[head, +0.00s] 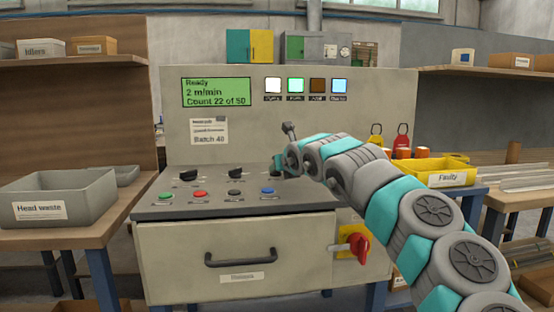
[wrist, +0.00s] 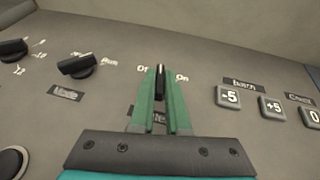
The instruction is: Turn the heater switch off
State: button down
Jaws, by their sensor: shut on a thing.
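A black rotary switch (wrist: 160,82) with a pale pointer line stands on the grey sloped panel in the wrist view. "Off" is printed to its left and "On" to its right. The pointer looks roughly straight up between the two words. The name label (wrist: 160,116) below it is mostly hidden by my fingers, so I cannot read it in full. My gripper (wrist: 160,88) has its two green fingers on either side of the switch, shut on it. In the head view my gripper (head: 278,163) is at the right end of the upper knob row and covers most of the switch.
A Mode knob (wrist: 77,65) is left of my fingers; batch buttons (wrist: 229,96) are close on the right. The head view shows a green display (head: 216,92) reading Ready, lit lamps (head: 296,85), a red-and-yellow isolator (head: 354,244), a Head waste bin (head: 60,190) and a Faulty tray (head: 445,178).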

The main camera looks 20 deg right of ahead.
jog(key=shift+r+n+y, duration=0.2)
jog(key=shift+n+y, duration=0.3)
jog(key=shift+y, duration=0.2)
jog(key=shift+d+f+n+y+p, duration=0.1)
jog(key=shift+n+y+p, duration=0.3)
jog(key=shift+n+y, duration=0.9)
jog(key=shift+y, duration=0.1)
jog(key=shift+w+d+n+g+y, duration=0.15)
jog(key=shift+n+g+y, duration=0.1)
jog(key=shift+n+y, duration=0.35)
jog(key=shift+s+d+n+g+y, duration=0.15)
jog(key=shift+n+g+y, duration=0.15)
jog(key=shift+n+y, duration=0.3)
jog(key=shift+w+d+n+g+y, duration=0.15)
jog(key=shift+n+g+y, duration=0.1)
jog(key=shift+n+y, duration=0.3)
jog(key=c, duration=0.9)
grip_release()
jog(key=v, duration=0.8)
jog(key=shift+a+f, duration=0.1)
